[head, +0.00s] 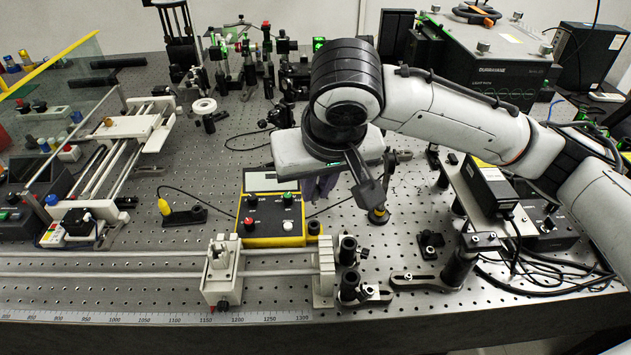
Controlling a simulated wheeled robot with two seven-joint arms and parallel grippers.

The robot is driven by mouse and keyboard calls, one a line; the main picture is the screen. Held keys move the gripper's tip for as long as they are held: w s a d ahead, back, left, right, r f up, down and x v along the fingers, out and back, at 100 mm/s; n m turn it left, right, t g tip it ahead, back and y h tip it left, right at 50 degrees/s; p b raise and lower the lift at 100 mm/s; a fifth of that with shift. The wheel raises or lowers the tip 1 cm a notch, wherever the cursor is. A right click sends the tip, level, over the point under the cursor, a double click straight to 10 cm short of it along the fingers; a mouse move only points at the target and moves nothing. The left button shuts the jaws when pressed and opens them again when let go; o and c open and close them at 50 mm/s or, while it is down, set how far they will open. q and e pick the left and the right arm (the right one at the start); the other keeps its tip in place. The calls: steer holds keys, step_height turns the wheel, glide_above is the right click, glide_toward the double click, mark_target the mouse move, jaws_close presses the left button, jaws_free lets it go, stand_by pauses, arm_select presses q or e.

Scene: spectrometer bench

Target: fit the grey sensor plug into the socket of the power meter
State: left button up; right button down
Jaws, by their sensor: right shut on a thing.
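The power meter (273,229) is a yellow and black box with a pale display, knobs and buttons, lying on the perforated bench near the middle. My right gripper (346,190) hangs just above and to the right of it, pointing down. One dark finger shows, and a dim purplish shape is below the white gripper body. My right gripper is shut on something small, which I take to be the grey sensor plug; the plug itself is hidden. A thin dark cable runs from beside the meter toward the gripper. The socket cannot be made out. My left gripper is out of view.
A black holder with a yellow piece (165,207) lies left of the meter, with a cable. A rail with a white carriage (221,276) runs in front. Posts and clamps (462,262) stand at right. A black-fronted case (480,75) stands behind my arm.

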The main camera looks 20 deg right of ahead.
step_height(320, 180, down, 3)
steer(key=shift+r+b, duration=0.2)
steer(key=shift+b, duration=0.15)
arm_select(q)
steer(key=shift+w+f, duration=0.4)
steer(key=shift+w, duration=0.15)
arm_select(e)
steer(key=shift+f, duration=0.85)
arm_select(q)
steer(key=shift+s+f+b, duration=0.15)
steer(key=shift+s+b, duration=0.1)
steer(key=shift+b, duration=0.05)
arm_select(e)
steer(key=shift+f, duration=0.1)
steer(key=shift+f, duration=0.1)
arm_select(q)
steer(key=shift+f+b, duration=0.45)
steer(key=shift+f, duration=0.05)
arm_select(e)
steer(key=shift+f, duration=1.2)
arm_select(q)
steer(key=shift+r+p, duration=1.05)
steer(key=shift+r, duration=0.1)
arm_select(e)
steer(key=shift+s+f, duration=0.2)
steer(key=shift+f, duration=0.15)
steer(key=c, duration=1.7)
jaws_free()
steer(key=shift+c, duration=0.2)
steer(key=shift+o, duration=0.3)
